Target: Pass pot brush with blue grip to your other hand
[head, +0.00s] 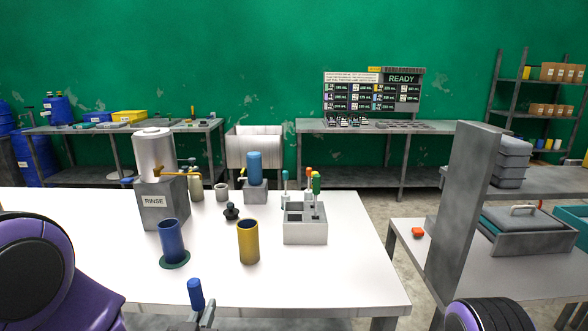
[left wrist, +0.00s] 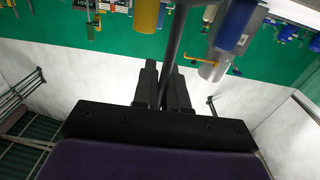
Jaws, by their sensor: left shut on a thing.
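The pot brush's blue grip (head: 195,293) stands upright at the bottom of the head view, just in front of the table's front edge. My left gripper (head: 203,318) is just below it, partly cut off by the frame edge. In the left wrist view the left gripper's fingers (left wrist: 163,88) are shut on a thin dark rod (left wrist: 176,45), which appears to be the brush's stem. The brush's lower end is hidden. My right gripper is out of view; only part of my right arm shows at the bottom right of the head view.
On the white table (head: 330,275) stand a blue cup (head: 171,240), a yellow cup (head: 248,243), a rinse urn (head: 155,155) and a grey caddy (head: 305,232) holding several tools. A grey post (head: 462,220) rises at right. The table's front strip is clear.

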